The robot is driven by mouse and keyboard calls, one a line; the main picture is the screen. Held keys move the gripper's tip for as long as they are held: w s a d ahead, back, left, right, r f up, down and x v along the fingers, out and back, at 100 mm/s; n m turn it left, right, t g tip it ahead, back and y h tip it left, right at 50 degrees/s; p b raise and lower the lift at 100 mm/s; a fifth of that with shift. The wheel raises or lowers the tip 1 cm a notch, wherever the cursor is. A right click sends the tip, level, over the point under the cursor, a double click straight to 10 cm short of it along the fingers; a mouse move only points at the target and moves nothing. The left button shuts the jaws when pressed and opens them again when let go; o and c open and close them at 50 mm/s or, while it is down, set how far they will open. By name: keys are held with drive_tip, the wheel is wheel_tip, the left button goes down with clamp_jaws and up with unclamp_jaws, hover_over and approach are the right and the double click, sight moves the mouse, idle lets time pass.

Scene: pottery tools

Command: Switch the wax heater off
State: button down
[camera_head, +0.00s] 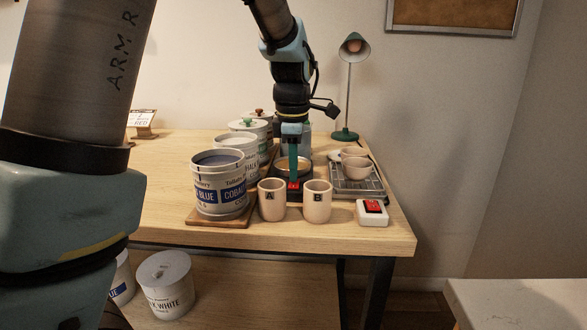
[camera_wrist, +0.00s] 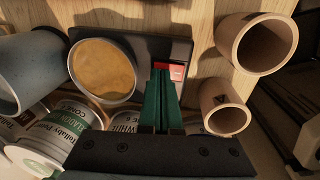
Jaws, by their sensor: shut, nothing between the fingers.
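The wax heater (camera_wrist: 150,45) is a dark flat unit with a round pan of amber wax (camera_wrist: 103,68) on it. In the head view, the wax pan (camera_head: 293,164) is partly hidden by my gripper and cup A. The heater's red switch (camera_wrist: 176,71) is on its edge; it also shows in the head view (camera_head: 294,186). My gripper (camera_head: 293,181) is shut and empty, pointing down with its tips at the switch. In the wrist view, the green fingers (camera_wrist: 161,72) lie together just beside the red switch and cover part of it. I cannot tell whether they touch it or which way it is set.
Cups A (camera_head: 272,203) and B (camera_head: 317,204) stand in front of the heater. Glaze buckets (camera_head: 219,186) stand at left. A rack (camera_head: 358,190) with bowls is at right. A separate white box (camera_head: 372,218) with a red switch sits near the front right. A lamp (camera_head: 346,134) stands behind.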

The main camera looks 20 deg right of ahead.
drive_tip(key=shift+w+f+p, duration=0.1)
drive_tip(key=shift+f+p, duration=0.05)
drive_tip(key=shift+p, duration=0.2)
drive_tip(key=shift+f, duration=0.15)
drive_tip(key=shift+s+a, duration=0.3)
drive_tip(key=shift+s, duration=0.5)
